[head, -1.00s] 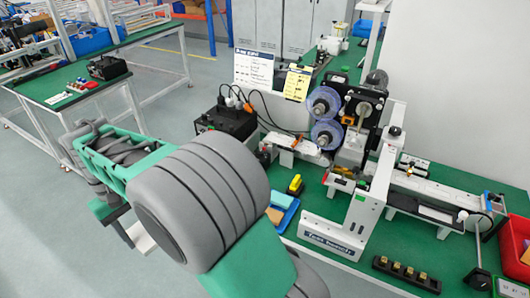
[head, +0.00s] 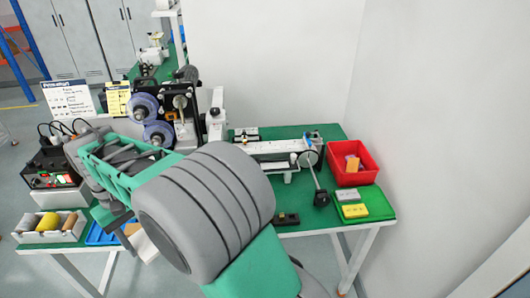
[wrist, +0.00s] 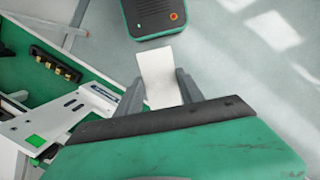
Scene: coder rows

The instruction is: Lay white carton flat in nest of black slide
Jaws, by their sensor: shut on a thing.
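The white carton (wrist: 157,65) is held between the two grey fingers of my gripper (wrist: 160,78) in the wrist view, over the floor beside the table edge. In the head view a pale part of the carton (head: 145,246) shows below my arm, and the gripper itself is mostly hidden. A dark slide piece (head: 283,166) appears on the white rail of the machine. My forearm hides the front of it, so I cannot see its nest clearly.
A red bin (head: 353,160) and a green tray (head: 366,205) with yellow and grey blocks stand at the table's right end. A lever with a black knob (head: 321,198) stands before the rail. Reels (head: 145,108) rise behind my arm. A black strip with brass pieces (wrist: 55,63) lies near the edge.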

